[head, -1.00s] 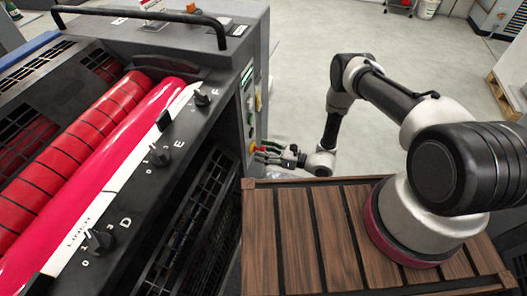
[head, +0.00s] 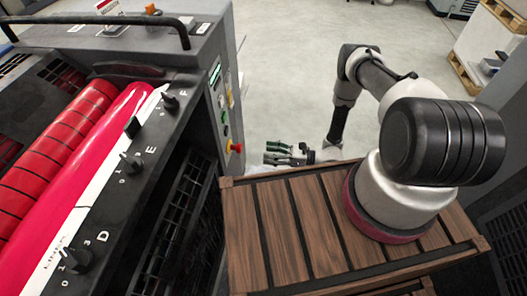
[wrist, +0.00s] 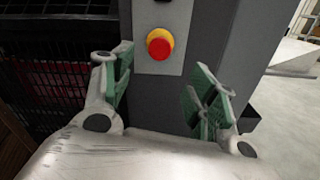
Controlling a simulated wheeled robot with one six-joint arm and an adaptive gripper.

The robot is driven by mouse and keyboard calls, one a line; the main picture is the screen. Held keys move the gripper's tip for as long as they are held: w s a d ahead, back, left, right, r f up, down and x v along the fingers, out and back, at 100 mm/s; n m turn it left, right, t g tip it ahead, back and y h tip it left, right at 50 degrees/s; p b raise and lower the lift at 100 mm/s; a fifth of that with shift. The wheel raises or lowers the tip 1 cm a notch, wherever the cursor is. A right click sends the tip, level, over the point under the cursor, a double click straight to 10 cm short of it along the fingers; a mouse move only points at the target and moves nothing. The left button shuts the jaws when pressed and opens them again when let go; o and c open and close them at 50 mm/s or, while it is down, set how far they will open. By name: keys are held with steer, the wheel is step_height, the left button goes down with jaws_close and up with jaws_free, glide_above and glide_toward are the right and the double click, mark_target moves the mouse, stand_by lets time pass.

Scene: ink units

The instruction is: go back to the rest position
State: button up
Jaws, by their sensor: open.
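My gripper (head: 277,153) is at the end of my arm, just past the far edge of the wooden slatted platform in the head view. Its green-padded fingers point left towards the machine's end panel. In the wrist view my gripper (wrist: 158,92) is open, with its two fingers spread and nothing between them. A red stop button on a yellow collar (wrist: 160,44) sits ahead, above the gap between the fingers and apart from them. The same stop button (head: 236,147) shows on the end panel in the head view, left of my gripper.
The printing machine (head: 160,50) with red and magenta rollers (head: 85,165) and black knobs fills the left. The wooden slatted platform (head: 240,232) lies in front. Open grey floor (head: 285,60) lies beyond. A pallet (head: 465,72) stands at the upper right.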

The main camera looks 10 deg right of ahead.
steer(key=shift+f, duration=0.15)
stand_by(0.3)
steer(key=s+n+g, duration=0.3)
steer(key=s+g, duration=0.3)
steer(key=s, duration=0.4)
step_height(320, 180, up, 5)
steer(key=s+d+n+g+h, duration=0.1)
steer(key=s+d+n+g, duration=0.2)
steer(key=n+g, duration=0.1)
steer(key=d+r+n+g+h, duration=0.1)
steer(key=d+r+n+h, duration=0.4)
steer(key=r, duration=0.5)
steer(key=d+r+n+h, duration=0.35)
steer(key=d+r, duration=0.25)
steer(key=r, duration=0.5)
steer(key=d+r+n+g+h, duration=0.1)
steer(key=d+r+n+h, duration=0.4)
steer(key=r, duration=0.5)
steer(key=s+d+r+n+t+h, duration=0.1)
steer(key=r+t, duration=0.4)
steer(key=r, duration=0.5)
steer(key=s+d+r+n+t+h, duration=0.1)
steer(key=s+r+t, duration=0.4)
steer(key=r, duration=0.5)
steer(key=shift+s+d+r+n, duration=0.15)
steer(key=shift+d+r+n, duration=0.25)
steer(key=shift+d+n, duration=0.5)
steer(key=shift+a+h, duration=0.2)
steer(key=shift+h, duration=0.05)
